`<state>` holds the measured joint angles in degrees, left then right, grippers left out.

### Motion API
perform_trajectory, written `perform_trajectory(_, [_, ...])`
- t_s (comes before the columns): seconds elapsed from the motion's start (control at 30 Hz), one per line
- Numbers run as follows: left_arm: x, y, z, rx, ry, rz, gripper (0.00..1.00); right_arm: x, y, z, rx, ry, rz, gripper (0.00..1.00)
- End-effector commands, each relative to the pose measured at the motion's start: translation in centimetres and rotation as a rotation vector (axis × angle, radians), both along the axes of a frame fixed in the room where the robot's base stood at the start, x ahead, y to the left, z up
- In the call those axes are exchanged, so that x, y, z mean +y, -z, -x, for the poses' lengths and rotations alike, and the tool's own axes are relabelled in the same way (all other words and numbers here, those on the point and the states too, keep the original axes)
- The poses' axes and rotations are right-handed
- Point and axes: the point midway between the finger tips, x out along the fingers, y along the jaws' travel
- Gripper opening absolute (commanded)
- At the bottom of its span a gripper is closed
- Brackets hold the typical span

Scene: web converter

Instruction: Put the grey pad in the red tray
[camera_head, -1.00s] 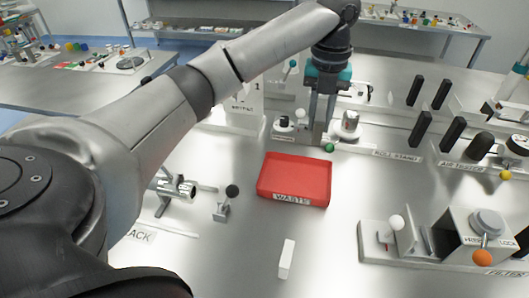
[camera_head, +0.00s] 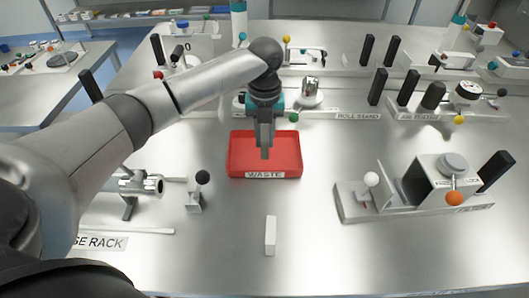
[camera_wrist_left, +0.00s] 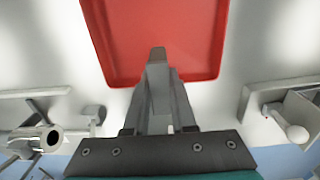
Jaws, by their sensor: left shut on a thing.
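The red tray (camera_head: 238,165), labelled WASTE, lies on the metal table near the middle of the head view. It fills the upper middle of the left wrist view (camera_wrist_left: 205,62). My left gripper (camera_head: 264,142) points down over the tray; it also shows in the left wrist view (camera_wrist_left: 158,78). It is shut on the small grey pad (camera_wrist_left: 158,54), which sticks out at the fingertips. The pad's tip also shows in the head view (camera_head: 265,154) against the red tray floor. I cannot tell its exact height above that floor. My right gripper is not in view.
A black-knobbed lever (camera_head: 202,178) stands to the left. A fixture with an orange knob (camera_head: 454,198) is at the right. Labelled stands line the back. The table's front middle is mostly clear.

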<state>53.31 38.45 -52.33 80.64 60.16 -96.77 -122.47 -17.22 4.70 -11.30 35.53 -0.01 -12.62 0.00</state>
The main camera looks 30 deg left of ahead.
Motion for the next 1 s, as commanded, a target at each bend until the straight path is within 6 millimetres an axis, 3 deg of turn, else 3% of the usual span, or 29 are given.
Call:
perform_trajectory(0.23, [0.0, 1.9, 0.0, 0.000, 0.000, -0.001, 0.00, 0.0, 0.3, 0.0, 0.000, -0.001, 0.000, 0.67])
perform_trajectory(0.43, [0.0, 4.9, 0.0, 0.001, 0.000, 0.000, 0.00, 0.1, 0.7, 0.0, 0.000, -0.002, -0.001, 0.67])
perform_trajectory(0.83, [0.0, 5.4, 0.0, -0.001, 0.000, 0.000, 0.00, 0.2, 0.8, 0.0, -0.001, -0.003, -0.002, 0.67])
perform_trajectory(0.87, [0.0, 5.4, 0.0, -0.001, 0.000, 0.000, 0.26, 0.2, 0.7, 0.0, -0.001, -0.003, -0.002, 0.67])
perform_trajectory(1.0, [0.0, 5.4, 0.0, -0.001, 0.000, 0.000, 0.42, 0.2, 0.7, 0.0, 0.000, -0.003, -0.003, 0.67])
